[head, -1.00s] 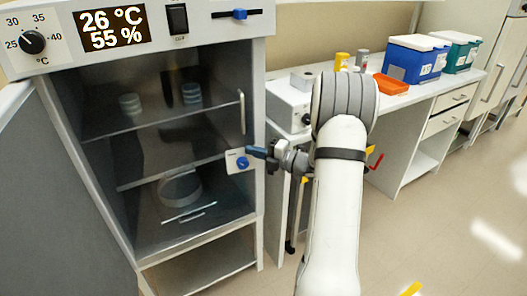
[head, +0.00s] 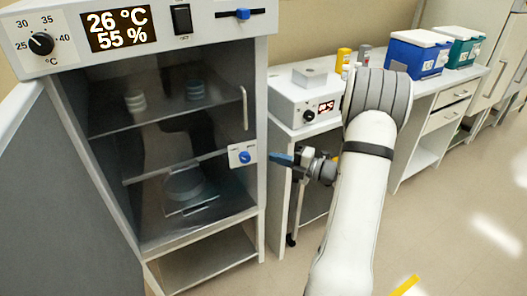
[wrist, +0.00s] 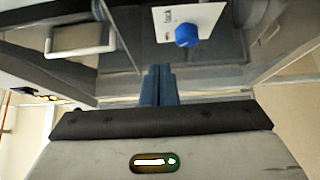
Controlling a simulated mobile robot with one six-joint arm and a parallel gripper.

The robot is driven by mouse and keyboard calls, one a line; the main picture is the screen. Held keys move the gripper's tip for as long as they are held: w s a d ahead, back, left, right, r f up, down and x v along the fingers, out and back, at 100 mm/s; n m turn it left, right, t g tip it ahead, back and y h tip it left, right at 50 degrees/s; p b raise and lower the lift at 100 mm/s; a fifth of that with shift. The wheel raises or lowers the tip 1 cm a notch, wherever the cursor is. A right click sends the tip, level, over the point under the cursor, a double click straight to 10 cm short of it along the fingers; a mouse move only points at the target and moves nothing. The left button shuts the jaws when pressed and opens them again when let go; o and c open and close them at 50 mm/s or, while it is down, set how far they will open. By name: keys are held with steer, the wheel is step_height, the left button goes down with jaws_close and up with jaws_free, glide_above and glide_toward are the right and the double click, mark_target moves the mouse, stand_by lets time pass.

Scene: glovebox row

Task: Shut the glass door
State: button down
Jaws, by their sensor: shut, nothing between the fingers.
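The glass door (head: 165,140) covers the front of the incubator's chamber and looks in line with the cabinet frame; I cannot tell whether a thin gap is left. Its bar handle (head: 244,108) is at the right edge. A white plate with a blue knob (head: 246,157) sits below the handle; the knob also shows in the wrist view (wrist: 187,35). My gripper (head: 272,159) is shut and empty, just right of the plate and apart from it. Its blue fingers (wrist: 158,85) point toward the door front in the wrist view.
A grey outer door (head: 55,200) stands open at the left. Shelves with dishes (head: 185,183) show through the glass. A side bench with a small white device (head: 305,105) and blue box (head: 412,58) stands right.

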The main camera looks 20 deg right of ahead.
steer(key=s+f+n+g+h+p, duration=0.3)
steer(key=s+f+n+g, duration=0.55)
steer(key=f, duration=0.85)
steer(key=s+d+f+n+g+h, duration=0.5)
steer(key=s+d+f+n+h, duration=0.3)
steer(key=s+n, duration=0.3)
steer(key=n+t+h+p, duration=0.2)
steer(key=n+t+p, duration=0.2)
steer(key=n+t, duration=1.8)
glide_toward(254, 154)
steer(key=w+r+n+g+p, duration=0.1)
steer(key=w, duration=0.1)
steer(key=w+r+n+g+p, duration=0.1)
steer(key=w, duration=0.1)
steer(key=w+r+n+g+p, duration=0.1)
steer(key=w+g, duration=0.1)
steer(key=shift+w+d+r+n, duration=0.1)
steer(key=shift+d+r+n, duration=0.1)
steer(key=shift+r+n, duration=0.1)
